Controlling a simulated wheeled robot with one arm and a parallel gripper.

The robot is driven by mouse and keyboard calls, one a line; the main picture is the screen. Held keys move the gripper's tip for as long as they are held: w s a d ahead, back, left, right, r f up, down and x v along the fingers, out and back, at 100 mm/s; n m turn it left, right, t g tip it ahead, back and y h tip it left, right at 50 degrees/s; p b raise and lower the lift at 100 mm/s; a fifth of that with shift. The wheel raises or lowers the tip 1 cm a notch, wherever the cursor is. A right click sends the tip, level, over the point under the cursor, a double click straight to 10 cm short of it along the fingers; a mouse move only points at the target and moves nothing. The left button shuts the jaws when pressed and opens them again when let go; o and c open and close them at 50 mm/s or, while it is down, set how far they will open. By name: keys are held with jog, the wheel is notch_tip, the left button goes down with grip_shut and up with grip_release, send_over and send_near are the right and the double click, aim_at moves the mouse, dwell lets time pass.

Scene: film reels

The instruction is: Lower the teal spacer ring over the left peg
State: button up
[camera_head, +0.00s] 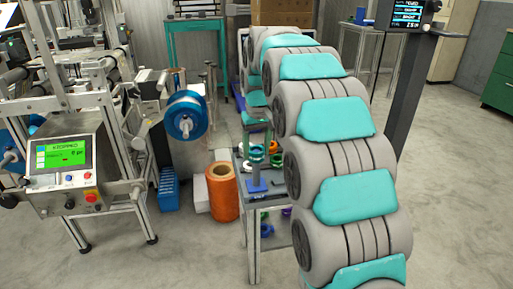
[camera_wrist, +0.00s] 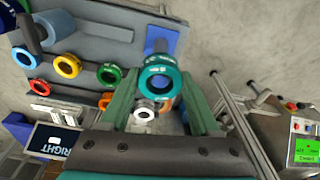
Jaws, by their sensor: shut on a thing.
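My gripper (camera_wrist: 160,92) has green fingers. In the wrist view they are shut on the teal spacer ring (camera_wrist: 161,68), one finger at each side. The ring is above a blue base (camera_head: 257,186) with an upright peg (camera_head: 256,172). Whether the peg tip is inside the ring cannot be told.
A sign reading RIGHT (camera_wrist: 52,140) is nearby. An orange roll (camera_head: 223,191) stands on the floor left of the bench.

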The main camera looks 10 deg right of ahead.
jog(key=shift+f, duration=0.65)
jog(key=shift+f+b, duration=0.45)
jog(key=shift+f, duration=0.25)
jog(key=shift+f, duration=0.5)
jog(key=o, duration=1.5)
jog(key=shift+r, duration=0.1)
jog(key=r, duration=0.5)
jog(key=s+r, duration=0.1)
jog(key=r, duration=0.1)
jog(key=shift+d+r, duration=0.1)
jog(key=shift+r, duration=0.2)
